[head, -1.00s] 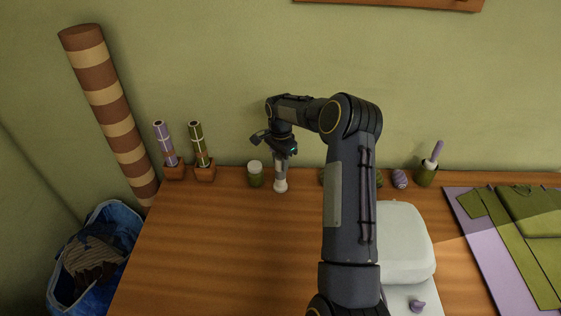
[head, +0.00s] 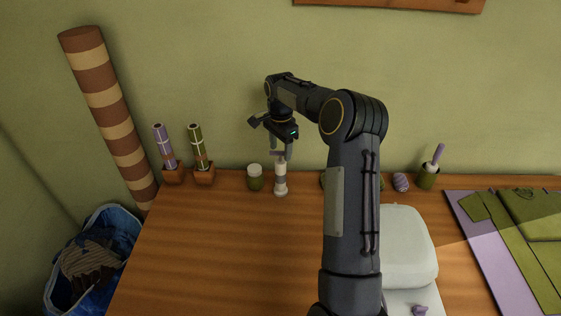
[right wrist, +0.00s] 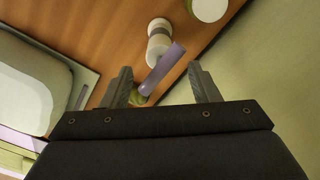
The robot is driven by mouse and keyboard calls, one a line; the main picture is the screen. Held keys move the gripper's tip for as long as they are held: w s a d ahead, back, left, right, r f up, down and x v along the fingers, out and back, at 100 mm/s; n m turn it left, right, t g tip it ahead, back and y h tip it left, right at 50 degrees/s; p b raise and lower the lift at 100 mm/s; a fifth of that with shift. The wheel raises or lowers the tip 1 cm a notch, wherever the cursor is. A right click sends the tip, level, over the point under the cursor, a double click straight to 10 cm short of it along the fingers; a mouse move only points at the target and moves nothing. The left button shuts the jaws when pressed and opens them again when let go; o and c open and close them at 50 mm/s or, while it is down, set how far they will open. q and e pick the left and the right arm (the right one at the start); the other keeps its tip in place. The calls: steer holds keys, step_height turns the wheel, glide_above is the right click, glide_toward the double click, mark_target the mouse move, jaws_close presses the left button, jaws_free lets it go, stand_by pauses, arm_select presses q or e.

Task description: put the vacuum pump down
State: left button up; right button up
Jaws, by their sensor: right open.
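The vacuum pump (head: 281,182) stands upright on the wooden table (head: 215,235), near its back edge. It has a white and grey body. In the right wrist view the pump (right wrist: 158,48) shows with a purple bar, seemingly its handle, at its near end. My right gripper (head: 281,153) is over the pump, fingers pointing down. In the right wrist view its fingers (right wrist: 160,80) are apart, with the purple bar showing between and beyond them and nothing clamped. My left gripper is not in view.
A green jar with a white lid (head: 255,178) stands close left of the pump. A pale case (head: 408,245) lies right of my arm, which hides part of the table. Potted rolls (head: 203,172) stand further left. The table's front left is clear.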

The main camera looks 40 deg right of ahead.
step_height(320, 180, up, 4)
steer(key=shift+r, duration=0.15)
steer(key=shift+s+a+r, duration=0.1)
steer(key=shift+a+r, duration=0.05)
steer(key=shift+r, duration=0.45)
steer(key=s+a+r+n+t+y, duration=0.1)
steer(key=s+a+r+n+t, duration=0.2)
steer(key=s+a+r+n, duration=0.8)
steer(key=s+a+f+n+t+y, duration=0.1)
steer(key=s+a+f+n, duration=0.1)
steer(key=s+a+f, duration=0.2)
steer(key=s+a+f+n+t+y, duration=0.1)
steer(key=s+a+f+n, duration=0.2)
steer(key=s+a, duration=0.6)
steer(key=s+f, duration=0.1)
steer(key=s, duration=0.6)
steer(key=shift+s+a+t+y, duration=0.2)
steer(key=shift+a+t+y, duration=0.1)
steer(key=shift+a+y, duration=0.1)
steer(key=shift+f, duration=0.1)
